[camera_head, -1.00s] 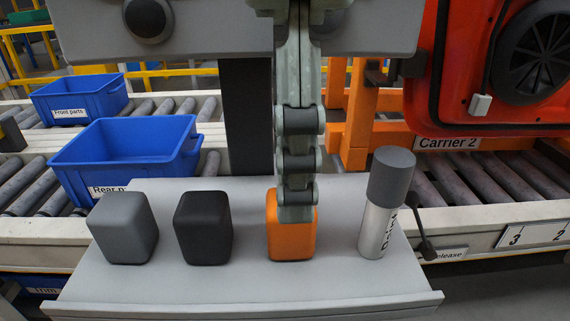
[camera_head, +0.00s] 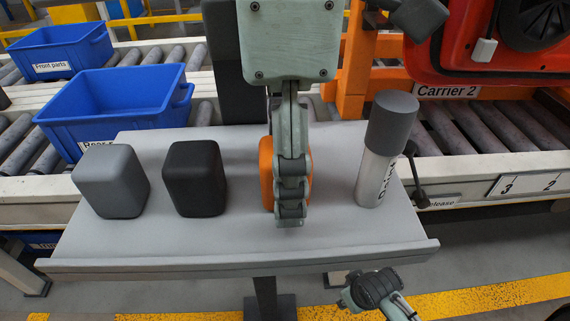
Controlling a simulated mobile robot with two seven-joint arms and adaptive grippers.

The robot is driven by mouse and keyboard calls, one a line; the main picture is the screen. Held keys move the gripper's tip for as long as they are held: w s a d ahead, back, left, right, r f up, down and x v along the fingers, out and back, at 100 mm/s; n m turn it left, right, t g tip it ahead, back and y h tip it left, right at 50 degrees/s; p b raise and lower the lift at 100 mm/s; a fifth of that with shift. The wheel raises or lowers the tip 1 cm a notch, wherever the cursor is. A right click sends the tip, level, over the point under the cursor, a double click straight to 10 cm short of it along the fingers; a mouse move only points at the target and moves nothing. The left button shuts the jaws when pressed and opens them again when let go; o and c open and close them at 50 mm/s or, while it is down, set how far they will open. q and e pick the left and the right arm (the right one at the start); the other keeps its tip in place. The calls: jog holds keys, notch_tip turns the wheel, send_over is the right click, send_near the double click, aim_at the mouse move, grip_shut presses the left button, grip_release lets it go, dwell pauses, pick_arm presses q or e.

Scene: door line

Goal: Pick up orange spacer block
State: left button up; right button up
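The orange spacer block (camera_head: 266,172) stands on the grey shelf (camera_head: 230,240), between the black block and the cylinder. My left gripper (camera_head: 291,205) points down over it. The fingertip reaches just below the block's lower edge in the picture. The other finger is hidden, so I cannot tell whether the fingers are closed on the block. My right gripper (camera_head: 362,292) is low at the right, beyond the shelf's front edge; its fingers are unclear.
A grey block (camera_head: 110,182) and a black block (camera_head: 194,180) stand to the left. A silver cylinder with a dark cap (camera_head: 380,150) stands close on the right. Blue bins (camera_head: 118,105) and roller conveyors lie behind. The red carrier (camera_head: 500,50) is at upper right.

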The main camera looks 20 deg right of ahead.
pick_arm(q)
jog(key=c, duration=1.3)
jog(key=shift+r, duration=0.15)
